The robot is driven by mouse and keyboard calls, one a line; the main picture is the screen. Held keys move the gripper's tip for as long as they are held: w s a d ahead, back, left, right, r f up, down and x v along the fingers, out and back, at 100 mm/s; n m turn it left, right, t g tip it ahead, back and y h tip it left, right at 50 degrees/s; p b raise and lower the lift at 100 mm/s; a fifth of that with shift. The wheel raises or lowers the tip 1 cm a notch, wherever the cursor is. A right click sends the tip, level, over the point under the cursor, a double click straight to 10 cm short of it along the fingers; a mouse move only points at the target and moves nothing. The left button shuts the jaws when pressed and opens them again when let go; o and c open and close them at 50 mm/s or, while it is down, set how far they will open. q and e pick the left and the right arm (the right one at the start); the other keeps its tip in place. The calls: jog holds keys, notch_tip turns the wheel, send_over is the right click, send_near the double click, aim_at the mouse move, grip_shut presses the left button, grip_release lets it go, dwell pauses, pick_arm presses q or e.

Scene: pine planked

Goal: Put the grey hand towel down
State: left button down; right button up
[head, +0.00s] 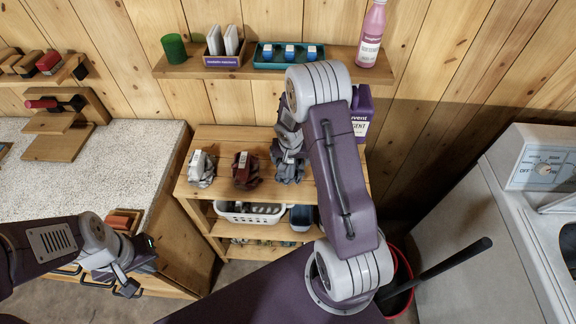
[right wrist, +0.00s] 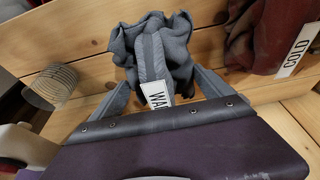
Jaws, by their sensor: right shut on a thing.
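The grey hand towel (head: 289,169) is a crumpled bundle at the right of the wooden shelf unit's top, partly hidden by my right arm. In the right wrist view the towel (right wrist: 155,48) sits between the fingers, with a white tag reading "WA", the rest hidden. My right gripper (right wrist: 160,85) is shut on it from above. The towel is at or just over the top board; I cannot tell whether it touches. My left gripper (head: 109,287) is open and empty at the lower left, by the counter's front.
A maroon cloth (head: 246,171) tagged "COLD" and a pale grey cloth (head: 201,168) lie left of the towel. A purple bottle (head: 362,112) stands close at the right. A wall shelf (head: 180,69) is above; a white basket (head: 250,213) is below. A red bucket (head: 398,290) stands lower right.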

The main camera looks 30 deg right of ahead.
jog(key=shift+s+f+b, duration=0.2)
jog(key=shift+f+b, duration=0.25)
jog(key=shift+f, duration=0.7)
jog(key=shift+s+f, duration=0.2)
jog(key=shift+f, duration=0.05)
jog(key=shift+w, duration=0.15)
jog(key=shift+f, duration=0.2)
jog(key=o, duration=1.2)
pick_arm(q)
jog(key=shift+s+f, duration=0.35)
jog(key=shift+f, duration=0.45)
pick_arm(e)
jog(key=shift+o, duration=0.2)
jog(key=shift+r, duration=0.15)
pick_arm(q)
jog(key=shift+r, duration=0.1)
pick_arm(e)
jog(key=shift+r, duration=0.1)
